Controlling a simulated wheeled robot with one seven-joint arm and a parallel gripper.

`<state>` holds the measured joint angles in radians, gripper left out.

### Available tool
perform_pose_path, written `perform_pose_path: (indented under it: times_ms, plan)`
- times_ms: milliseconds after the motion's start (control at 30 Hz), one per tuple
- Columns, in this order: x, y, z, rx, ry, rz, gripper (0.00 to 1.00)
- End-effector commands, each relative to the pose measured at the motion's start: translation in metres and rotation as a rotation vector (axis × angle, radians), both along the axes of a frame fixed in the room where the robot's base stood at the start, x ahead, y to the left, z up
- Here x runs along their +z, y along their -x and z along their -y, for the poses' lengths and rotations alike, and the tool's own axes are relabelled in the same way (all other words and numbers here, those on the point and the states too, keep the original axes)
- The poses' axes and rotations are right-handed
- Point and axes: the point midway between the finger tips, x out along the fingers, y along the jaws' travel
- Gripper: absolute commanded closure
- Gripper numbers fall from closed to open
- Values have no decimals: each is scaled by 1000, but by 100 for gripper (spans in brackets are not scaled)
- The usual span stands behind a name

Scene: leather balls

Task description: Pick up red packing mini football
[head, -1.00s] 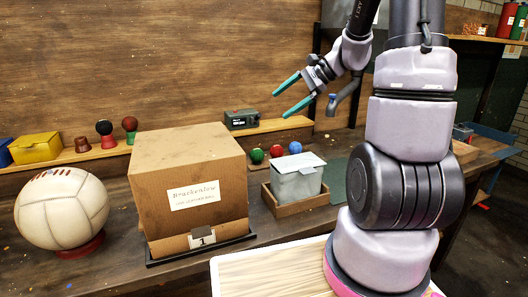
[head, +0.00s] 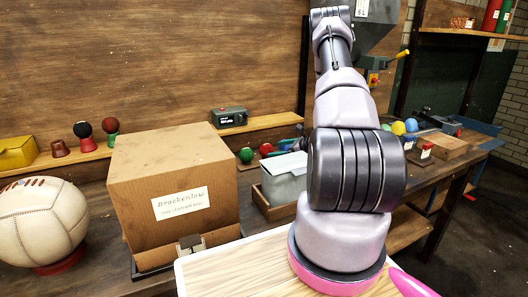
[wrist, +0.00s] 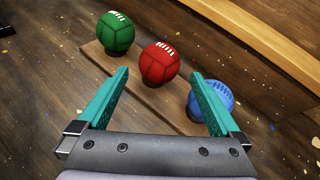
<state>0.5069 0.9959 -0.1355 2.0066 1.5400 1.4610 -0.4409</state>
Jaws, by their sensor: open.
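The red mini football (wrist: 160,62) with white laces sits on a dark round stand on a wooden strip in the wrist view. It lies just beyond and between the fingertips of my gripper (wrist: 158,76). My teal-fingered gripper is open, with nothing between its fingers. The red ball also shows small in the head view (head: 266,150), behind the grey bin. There my gripper is mostly hidden behind my arm; a bit of teal shows right of the ball.
A green ball (wrist: 115,33) stands left of the red one, and a blue ball (wrist: 213,97) stands to the right, close to my right finger. In the head view, a cardboard box (head: 172,190), a grey lidded bin (head: 283,182) and a large white ball (head: 38,222) occupy the bench.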

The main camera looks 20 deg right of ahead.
Motion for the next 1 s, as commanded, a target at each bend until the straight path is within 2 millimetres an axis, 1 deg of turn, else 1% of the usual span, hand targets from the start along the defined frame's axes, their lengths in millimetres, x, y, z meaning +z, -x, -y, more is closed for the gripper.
perform_pose_path:
  times_ms: [33,200,433,600,700,933,967,1000]
  plan:
    - [-4,-6,-6,4,-1,-1,0]
    - [-13,-27,-18,4,1,-1,0]
    - [-19,-41,-27,5,1,-1,0]
    - [-30,-62,-40,6,0,0,0]
    - [-34,-71,-45,4,1,-1,0]
    - [-35,-73,-46,3,1,-1,0]
    - [-35,-73,-46,3,1,-1,8]
    - [-35,-73,-46,3,0,-1,23]
